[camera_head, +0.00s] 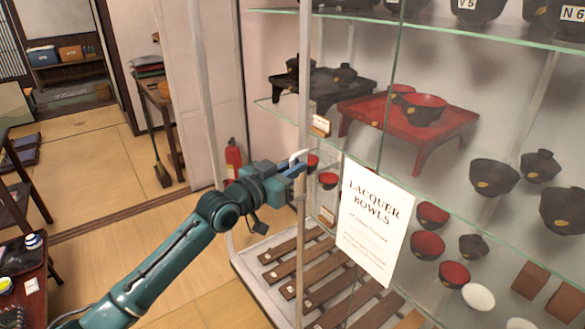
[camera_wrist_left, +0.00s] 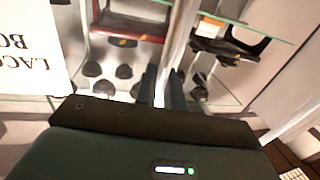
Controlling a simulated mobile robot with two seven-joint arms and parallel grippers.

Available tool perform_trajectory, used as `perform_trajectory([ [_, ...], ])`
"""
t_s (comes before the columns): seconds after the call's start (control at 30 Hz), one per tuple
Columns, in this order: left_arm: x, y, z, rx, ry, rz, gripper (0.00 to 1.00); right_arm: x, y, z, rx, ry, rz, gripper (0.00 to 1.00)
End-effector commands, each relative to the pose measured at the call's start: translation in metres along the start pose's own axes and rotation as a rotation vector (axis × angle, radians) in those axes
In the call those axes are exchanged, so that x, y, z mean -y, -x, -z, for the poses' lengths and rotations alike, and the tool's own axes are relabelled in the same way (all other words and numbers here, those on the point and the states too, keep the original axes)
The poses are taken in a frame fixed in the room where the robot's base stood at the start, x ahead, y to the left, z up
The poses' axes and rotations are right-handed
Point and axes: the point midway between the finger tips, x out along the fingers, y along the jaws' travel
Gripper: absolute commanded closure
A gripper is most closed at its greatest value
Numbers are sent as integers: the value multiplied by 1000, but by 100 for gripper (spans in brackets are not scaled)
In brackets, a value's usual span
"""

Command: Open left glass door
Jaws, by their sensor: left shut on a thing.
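The glass-fronted display cabinet fills the right of the head view. A pale upright post (camera_head: 304,60) stands at its front, with glass to the right; I cannot tell from these frames whether the left door stands ajar. In the left wrist view, the dark fingers (camera_wrist_left: 162,88) close around a pale upright bar, and the grip is partly hidden. My right gripper is not in view.
A white "Lacquer Bowls" sign (camera_head: 374,222) is in front of the shelves. A red low table (camera_head: 440,130) and several bowls stand inside. A red fire extinguisher (camera_head: 233,158) stands behind my gripper. Tatami floor (camera_head: 80,155) lies open at the left.

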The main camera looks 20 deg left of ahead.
Motion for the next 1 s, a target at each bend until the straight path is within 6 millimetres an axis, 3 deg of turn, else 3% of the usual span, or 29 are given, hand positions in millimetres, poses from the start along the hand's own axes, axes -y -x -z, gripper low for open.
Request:
perform_trajectory([
  [0.17, 0, 0, 0, 0, 0, -1, 100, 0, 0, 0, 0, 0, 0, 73],
  [0.2, 0, 0, 0, 0, 0, -1, 86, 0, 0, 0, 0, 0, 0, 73],
  [0.33, 0, 0, 0, 0, 0, 0, 76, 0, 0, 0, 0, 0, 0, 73],
  [0.67, 0, 4, -1, 0, 0, 1, 74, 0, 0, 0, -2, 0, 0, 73],
  [0.77, 1, 16, -2, 0, 0, 1, 74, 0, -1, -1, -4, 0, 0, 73],
  [1.0, 0, 69, -4, 4, -3, 0, 74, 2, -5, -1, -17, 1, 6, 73],
])
